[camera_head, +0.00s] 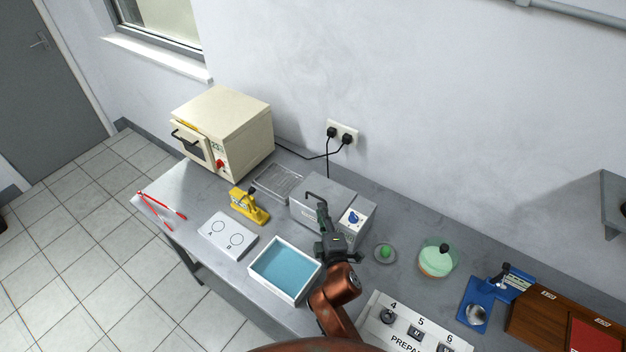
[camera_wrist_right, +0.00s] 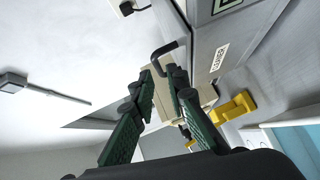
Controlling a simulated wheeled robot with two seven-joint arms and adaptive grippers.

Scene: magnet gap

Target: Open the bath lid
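The bath is a grey metal box (camera_head: 342,192) near the back of the bench, with a knob panel at its right end. Its lid looks closed and carries a dark bent handle (camera_head: 312,195). My right gripper (camera_head: 321,207) is over the front of the bath, close to the handle. In the right wrist view the handle (camera_wrist_right: 168,47) shows just beyond the fingertips (camera_wrist_right: 160,72), with its bent end in line with the gap between them. The fingers are apart; I cannot tell whether they touch the handle. My left gripper is out of view.
A cream oven (camera_head: 225,125), a wire rack (camera_head: 278,182) and a yellow tool (camera_head: 248,206) are left of the bath. A white tray with blue inside (camera_head: 258,276) stands in front. A small green item (camera_head: 385,252) and a lidded green bowl (camera_head: 436,262) are to the right.

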